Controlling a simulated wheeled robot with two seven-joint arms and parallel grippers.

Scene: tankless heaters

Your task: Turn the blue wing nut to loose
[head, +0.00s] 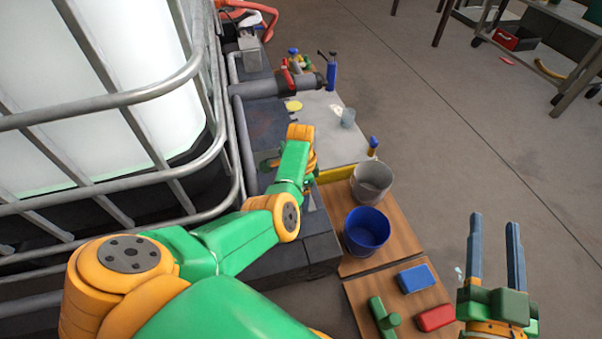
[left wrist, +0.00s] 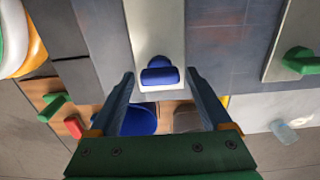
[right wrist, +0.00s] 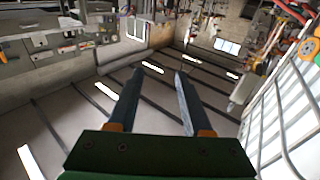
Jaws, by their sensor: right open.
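The blue wing nut (left wrist: 159,77) shows in the left wrist view, on a pale grey upright piece. It lies crosswise between the two fingertips of my left gripper (left wrist: 160,73). Those fingers are open, with a gap on each side of the nut. In the head view the wing nut and my left fingers are hidden behind my left arm. My right gripper (head: 494,220) is open and empty over the floor at the right, with its fingers pointing away. It also shows open in the right wrist view (right wrist: 158,72).
A caged white tank (head: 110,75) stands at the left. A blue bucket (head: 366,229) and a grey bucket (head: 372,179) stand on wooden boards, near a blue block (head: 417,278) and a red block (head: 436,317). The floor at the right is mostly clear.

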